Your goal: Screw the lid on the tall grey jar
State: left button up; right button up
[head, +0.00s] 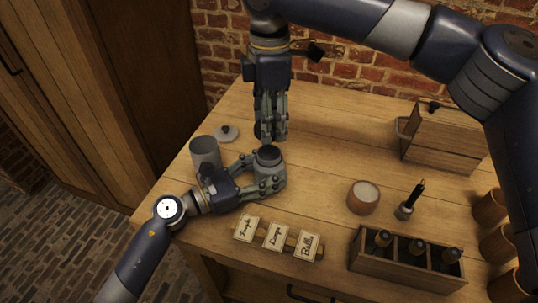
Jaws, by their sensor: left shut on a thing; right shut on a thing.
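A grey jar (268,172) stands upright on the table with a dark top (268,154). My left gripper (270,182) is shut around its body from the left. My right gripper (270,135) points down above this jar, its fingers closed together; what they grip is small and dark and mostly hidden by the fingers. A gap seems to show between the fingertips and the jar's top. A second grey jar (205,152), open at the top, stands to the left. A light grey lid (227,132) with a dark knob lies flat behind it.
Several paper labels (275,237) stand in front of the held jar. A pale-topped round pot (363,198), a small holder with a dark tool (404,210), a bottle crate (358,262), a wooden box (440,150) and wooden cups (489,208) occupy the right. The back middle is clear.

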aim_at(269, 169)
jog(key=shift+f, duration=1.95)
jog(key=shift+f, duration=0.85)
jog(key=shift+f, duration=0.55)
